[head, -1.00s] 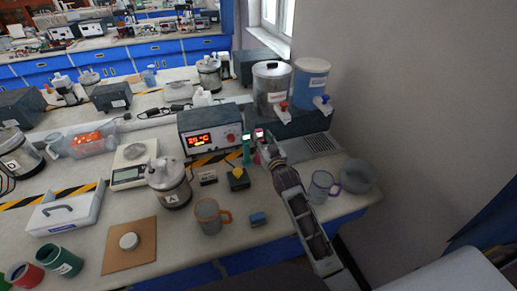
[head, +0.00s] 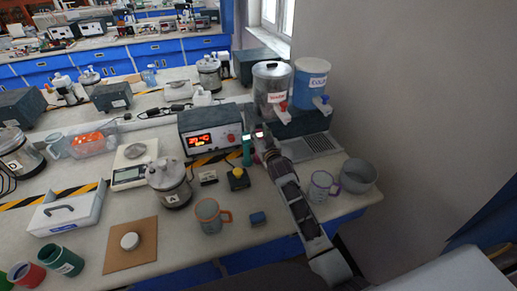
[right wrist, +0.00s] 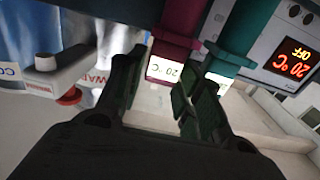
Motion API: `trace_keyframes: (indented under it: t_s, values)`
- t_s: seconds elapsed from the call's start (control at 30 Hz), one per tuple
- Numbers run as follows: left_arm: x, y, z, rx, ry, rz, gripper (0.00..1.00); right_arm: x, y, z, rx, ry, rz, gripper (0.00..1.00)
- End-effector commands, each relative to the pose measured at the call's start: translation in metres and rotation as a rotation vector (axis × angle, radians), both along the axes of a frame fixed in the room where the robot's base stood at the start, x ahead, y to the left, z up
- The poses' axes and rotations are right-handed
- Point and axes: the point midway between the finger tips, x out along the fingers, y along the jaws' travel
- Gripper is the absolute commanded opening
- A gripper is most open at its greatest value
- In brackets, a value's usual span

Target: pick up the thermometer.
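Two upright stick-like devices with small lit displays, likely thermometers, stand in front of the control box. The teal device (head: 246,152) shows beside my right gripper (head: 264,146); the magenta device (head: 259,131) is mostly hidden behind that gripper. In the right wrist view, the magenta device (right wrist: 178,40) reads 20 °C and lies in line with the gap between the open fingers of my right gripper (right wrist: 160,88). The teal device (right wrist: 243,38) is just right of the right finger. I cannot tell whether either finger touches a device. My left gripper is not in view.
The control box (head: 209,142) stands left of the devices. A steel dispenser (head: 271,88) and a blue dispenser (head: 309,84) stand behind. A yellow-topped button box (head: 238,179), orange-handled mug (head: 209,215) and purple-handled mug (head: 320,186) are nearby.

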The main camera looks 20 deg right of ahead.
Motion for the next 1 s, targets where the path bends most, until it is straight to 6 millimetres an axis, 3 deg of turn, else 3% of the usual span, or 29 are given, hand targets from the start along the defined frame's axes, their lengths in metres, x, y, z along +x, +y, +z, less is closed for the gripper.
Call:
trace_keyframes:
  t_s: [0.23, 0.43, 0.77, 1.0]
  values:
    - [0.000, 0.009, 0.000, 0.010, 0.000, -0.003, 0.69, 0.000, 0.000, 0.000, 0.000, 0.000, 0.000, 0.36]
    - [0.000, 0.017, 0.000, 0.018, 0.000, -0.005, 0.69, 0.000, 0.000, 0.000, 0.000, 0.000, 0.000, 0.10]
    - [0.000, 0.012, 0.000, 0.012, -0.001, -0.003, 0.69, 0.000, 0.000, 0.002, 0.000, -0.001, 0.000, 0.09]
    - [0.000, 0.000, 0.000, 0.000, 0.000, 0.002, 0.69, 0.000, 0.000, 0.016, 0.000, -0.003, 0.000, 0.09]
